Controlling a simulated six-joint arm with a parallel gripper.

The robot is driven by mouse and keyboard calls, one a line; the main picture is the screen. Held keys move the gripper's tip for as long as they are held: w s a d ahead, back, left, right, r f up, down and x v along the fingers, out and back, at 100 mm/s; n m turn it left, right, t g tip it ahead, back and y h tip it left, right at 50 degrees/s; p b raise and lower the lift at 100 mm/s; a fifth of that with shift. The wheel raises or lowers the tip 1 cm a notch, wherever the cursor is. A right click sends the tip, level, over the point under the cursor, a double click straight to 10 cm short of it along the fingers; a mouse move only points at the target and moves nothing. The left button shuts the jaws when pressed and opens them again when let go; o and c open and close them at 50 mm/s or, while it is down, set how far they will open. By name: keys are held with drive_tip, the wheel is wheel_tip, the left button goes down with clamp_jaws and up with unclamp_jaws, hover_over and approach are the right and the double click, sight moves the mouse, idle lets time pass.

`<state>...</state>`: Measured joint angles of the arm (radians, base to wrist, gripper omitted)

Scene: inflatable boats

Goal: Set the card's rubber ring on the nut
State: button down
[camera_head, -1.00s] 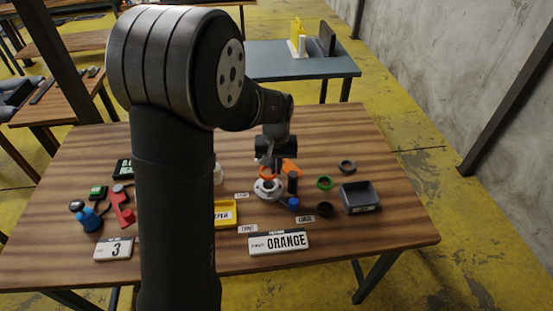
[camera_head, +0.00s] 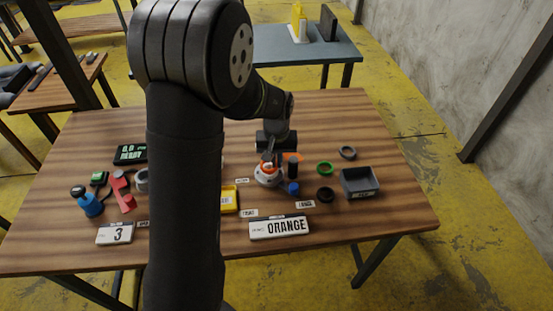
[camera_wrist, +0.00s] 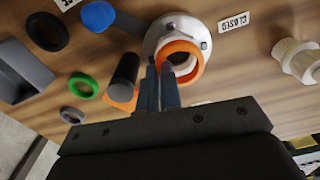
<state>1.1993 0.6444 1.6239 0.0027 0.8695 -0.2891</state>
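The card (camera_head: 279,227) reads ORANGE and lies at the table's front. The orange rubber ring (camera_wrist: 195,70) is at the mouth of the round white nut (camera_wrist: 155,42) in the wrist view, tilted or level I cannot tell. In the head view the nut (camera_head: 267,180) stands mid-table with the orange ring (camera_head: 268,166) at its top. My gripper (camera_wrist: 159,68) has its two fingers close together on the ring's near wall, with the ring between the tips. Whether the ring is fully seated is hidden by its own rim and the fingers.
Close by are a dark cylinder (camera_head: 292,169), a blue cap (camera_head: 293,188), a black ring (camera_head: 325,194), a green ring (camera_head: 325,168) and a grey ring (camera_head: 347,152). A grey bin (camera_head: 360,181) stands right. A yellow tray (camera_head: 229,200) sits left of the nut.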

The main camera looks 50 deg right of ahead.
drive_tip(key=shift+f, duration=0.5)
idle(0.9)
drive_tip(key=c, duration=1.1)
unclamp_jaws()
drive_tip(key=shift+r, duration=0.1)
drive_tip(key=shift+r, duration=3.95)
wheel_tip(320, 180, down, 6)
drive_tip(key=shift+r, duration=0.1)
drive_tip(key=shift+a+f, duration=0.1)
drive_tip(key=shift+f, duration=0.15)
